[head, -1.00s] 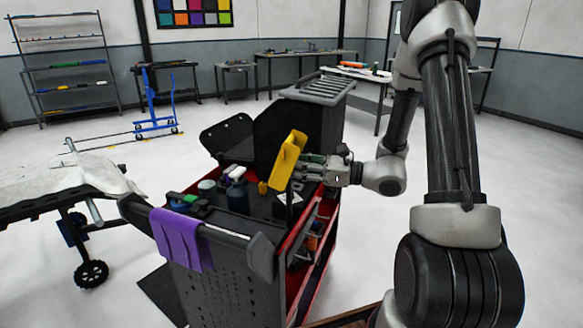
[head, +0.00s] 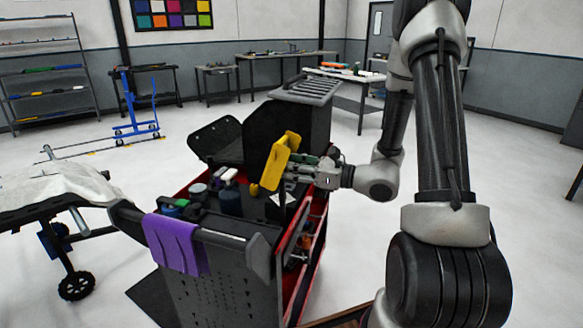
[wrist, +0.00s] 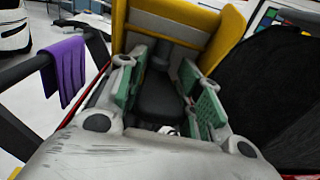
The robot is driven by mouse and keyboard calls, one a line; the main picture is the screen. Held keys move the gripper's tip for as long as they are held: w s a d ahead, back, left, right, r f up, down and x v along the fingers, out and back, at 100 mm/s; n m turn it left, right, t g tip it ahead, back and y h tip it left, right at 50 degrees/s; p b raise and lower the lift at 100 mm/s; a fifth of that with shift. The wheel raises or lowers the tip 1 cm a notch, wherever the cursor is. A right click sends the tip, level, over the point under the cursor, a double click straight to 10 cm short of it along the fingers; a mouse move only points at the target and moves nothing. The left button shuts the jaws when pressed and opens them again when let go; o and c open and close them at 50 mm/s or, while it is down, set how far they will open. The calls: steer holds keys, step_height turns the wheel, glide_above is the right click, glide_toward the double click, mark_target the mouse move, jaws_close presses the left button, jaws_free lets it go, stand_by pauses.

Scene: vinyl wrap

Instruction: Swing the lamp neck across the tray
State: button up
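The lamp has a yellow, angular head (head: 275,165), which stands tilted above the tray on top of the cart. In the wrist view the yellow lamp head (wrist: 228,40) wraps round a pale grey panel at the top. A dark grey part (wrist: 160,97), seemingly the lamp neck, lies between my fingers. My gripper (head: 292,172) reaches in from the right, right behind the lamp head. In the wrist view my gripper (wrist: 165,72) has its green-padded fingers wide apart, with gaps beside the dark part. The neck's base is hidden. The dark tray (head: 262,208) holds small items.
A purple cloth (head: 175,243) hangs over the cart's handle. Dark bottles (head: 230,200) stand on the tray left of the lamp. A black panel (head: 215,140) rises behind them. A covered table (head: 50,190) stands at the left. Open floor lies beyond the cart.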

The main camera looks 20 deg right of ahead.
steer(key=shift+o, duration=0.6)
steer(key=v, duration=1.2)
